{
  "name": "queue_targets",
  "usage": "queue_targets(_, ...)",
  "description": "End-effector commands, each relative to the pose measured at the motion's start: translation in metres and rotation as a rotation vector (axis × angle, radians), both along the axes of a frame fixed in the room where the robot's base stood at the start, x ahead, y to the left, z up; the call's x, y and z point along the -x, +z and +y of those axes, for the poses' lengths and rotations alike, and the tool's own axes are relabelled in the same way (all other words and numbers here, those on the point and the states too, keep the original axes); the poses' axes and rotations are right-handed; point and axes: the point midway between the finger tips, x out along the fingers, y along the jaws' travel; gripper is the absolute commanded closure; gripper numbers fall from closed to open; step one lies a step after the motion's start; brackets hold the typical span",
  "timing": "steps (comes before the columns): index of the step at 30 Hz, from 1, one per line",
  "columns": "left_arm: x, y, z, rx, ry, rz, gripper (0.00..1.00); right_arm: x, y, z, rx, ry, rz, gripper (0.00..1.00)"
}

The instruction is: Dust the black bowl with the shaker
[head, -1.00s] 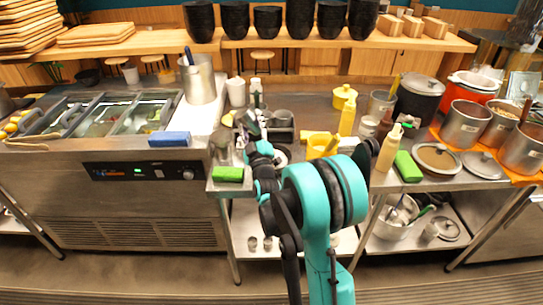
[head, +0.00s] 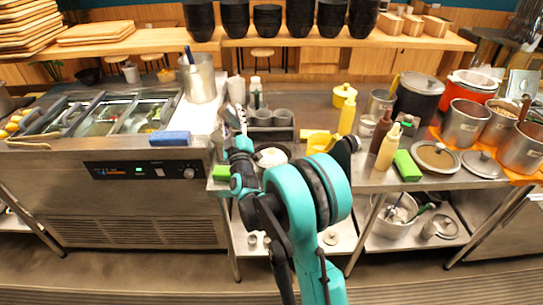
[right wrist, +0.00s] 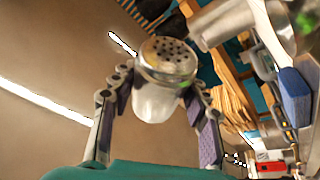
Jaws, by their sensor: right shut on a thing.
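My right gripper (right wrist: 155,105) is shut on the shaker (right wrist: 160,95), which has a clear-white body and a perforated metal lid. In the right wrist view the shaker is tilted, its lid toward the top of the picture. In the head view my right gripper (head: 230,122) is above the counter's left part; the shaker is too small to make out there. A dark bowl with white contents (head: 271,156) sits on the counter to the right of the gripper, partly hidden by my arm; it looks like the black bowl. My left gripper is not in view.
A dark caddy with grey cups (head: 272,132) stands behind the bowl. A yellow container (head: 318,142) and squeeze bottles (head: 388,147) stand to the right. A green block (head: 221,172) lies at the front edge. A tall metal pot (head: 197,78) stands at left; stacked black bowls (head: 235,20) line the shelf.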

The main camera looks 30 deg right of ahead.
Motion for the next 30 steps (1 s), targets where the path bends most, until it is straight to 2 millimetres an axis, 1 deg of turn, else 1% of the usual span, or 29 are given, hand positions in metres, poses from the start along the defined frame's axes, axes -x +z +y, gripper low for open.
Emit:
queue_targets(5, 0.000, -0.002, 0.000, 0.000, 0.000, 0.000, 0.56, 0.003, -0.002, -0.004, 0.001, -0.001, 0.000, 0.72)
queue_targets(17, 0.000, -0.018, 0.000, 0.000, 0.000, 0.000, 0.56, 0.027, -0.017, -0.046, 0.002, -0.003, 0.000, 0.72)
queue_targets(27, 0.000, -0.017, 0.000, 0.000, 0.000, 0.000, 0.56, 0.047, -0.027, -0.080, 0.001, -0.003, -0.001, 0.72)
queue_targets(30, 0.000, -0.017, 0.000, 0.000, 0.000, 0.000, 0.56, 0.050, -0.029, -0.085, 0.001, -0.001, 0.000, 0.72)
